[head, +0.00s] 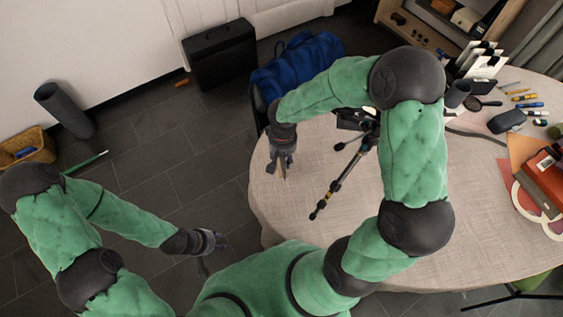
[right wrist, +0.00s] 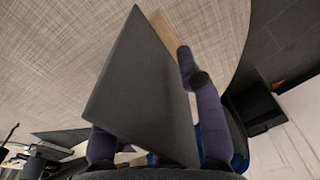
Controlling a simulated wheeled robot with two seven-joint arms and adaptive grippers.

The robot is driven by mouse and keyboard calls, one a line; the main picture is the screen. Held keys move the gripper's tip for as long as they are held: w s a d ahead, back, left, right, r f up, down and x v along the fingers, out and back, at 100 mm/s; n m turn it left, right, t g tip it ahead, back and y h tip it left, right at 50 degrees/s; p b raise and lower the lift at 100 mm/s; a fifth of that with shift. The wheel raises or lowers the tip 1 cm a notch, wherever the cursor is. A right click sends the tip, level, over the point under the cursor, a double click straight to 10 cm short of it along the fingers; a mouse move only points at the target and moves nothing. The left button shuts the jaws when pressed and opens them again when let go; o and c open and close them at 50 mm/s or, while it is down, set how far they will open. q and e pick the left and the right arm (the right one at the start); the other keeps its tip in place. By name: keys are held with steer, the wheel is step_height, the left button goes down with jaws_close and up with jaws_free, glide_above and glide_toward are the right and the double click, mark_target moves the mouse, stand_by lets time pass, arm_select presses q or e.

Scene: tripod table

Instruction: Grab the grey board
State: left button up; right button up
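The grey board (right wrist: 140,85) fills the middle of the right wrist view, with a broad dark grey face and a tan strip along its right side. My right gripper (head: 284,170) is over the left part of the table (head: 330,215). Its fingers stand on both sides of the board in the right wrist view; the right fingertip meets the tan strip, and the left finger is partly hidden behind the board. It looks shut on the board.
A black tripod (head: 337,186) lies on the table right of my right gripper. A dark case (head: 507,120), pens and a red book (head: 552,180) are at the far right. A blue bag (head: 298,65) and black briefcase (head: 220,55) stand behind. The table's front left is clear.

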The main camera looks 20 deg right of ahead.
steer(key=shift+f, duration=0.2)
steer(key=shift+c, duration=0.3)
jaws_close()
steer(key=shift+r, duration=0.1)
